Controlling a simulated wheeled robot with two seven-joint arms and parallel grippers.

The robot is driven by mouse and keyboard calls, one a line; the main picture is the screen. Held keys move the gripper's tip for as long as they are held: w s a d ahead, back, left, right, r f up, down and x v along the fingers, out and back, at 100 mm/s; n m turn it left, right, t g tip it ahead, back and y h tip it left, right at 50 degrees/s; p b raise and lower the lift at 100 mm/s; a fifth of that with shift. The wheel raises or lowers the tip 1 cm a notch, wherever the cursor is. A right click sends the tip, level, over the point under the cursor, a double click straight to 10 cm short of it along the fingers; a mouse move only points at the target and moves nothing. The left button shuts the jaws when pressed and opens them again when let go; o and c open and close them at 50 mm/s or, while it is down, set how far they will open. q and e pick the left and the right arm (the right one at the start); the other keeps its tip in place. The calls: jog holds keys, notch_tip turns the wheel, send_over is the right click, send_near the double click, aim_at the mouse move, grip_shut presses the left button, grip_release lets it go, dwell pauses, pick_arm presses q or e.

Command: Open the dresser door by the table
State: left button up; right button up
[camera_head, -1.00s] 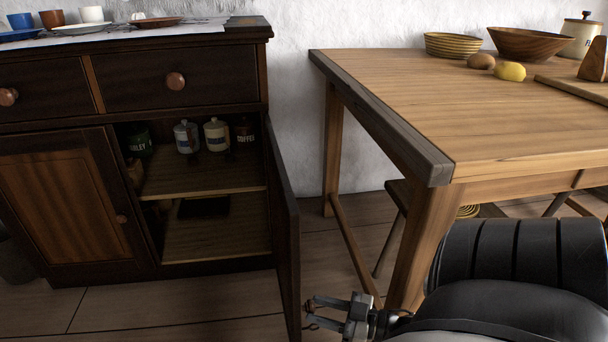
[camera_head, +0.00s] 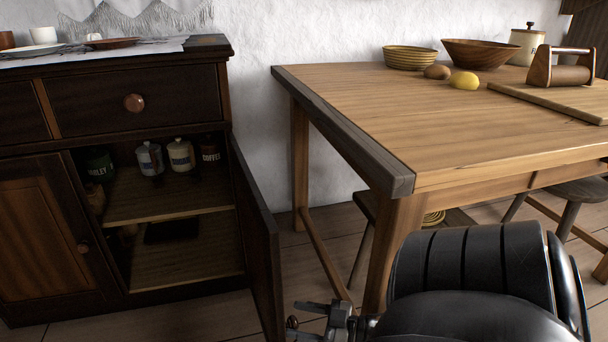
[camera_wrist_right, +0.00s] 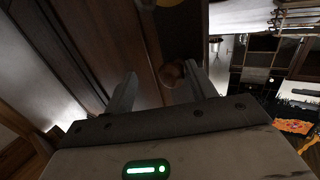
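The dark wooden dresser (camera_head: 130,78) stands at the left in the head view. Its right door (camera_head: 257,240) stands wide open, swung out toward the table (camera_head: 440,110), and shows the shelves inside. The door's round knob (camera_head: 292,322) is on the face toward the table. My right gripper (camera_head: 304,320) is at the knob with its fingers apart. In the right wrist view the knob (camera_wrist_right: 172,73) sits between the two open fingertips, nearer the right finger, and a gap shows on the left. My left gripper is not in view.
The dresser's left door (camera_head: 45,230) is closed, and so is the drawer (camera_head: 140,100). Jars (camera_head: 181,156) stand on the upper shelf. The table leg (camera_head: 392,240) is close right of my gripper, with a stool (camera_head: 580,195) beyond. Bare floor lies between door and table.

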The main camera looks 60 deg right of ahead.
jog(key=s+a+r+p, duration=0.3)
jog(key=a+r+p, duration=0.1)
jog(key=r+p, duration=0.5)
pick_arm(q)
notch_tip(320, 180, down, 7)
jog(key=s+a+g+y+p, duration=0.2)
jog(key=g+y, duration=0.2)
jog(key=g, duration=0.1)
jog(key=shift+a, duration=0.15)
pick_arm(e)
jog(key=s+a+r, duration=0.4)
jog(key=s+a, duration=0.1)
jog(key=a, duration=0.2)
jog(key=shift+a, duration=0.25)
jog(key=shift+w, duration=0.1)
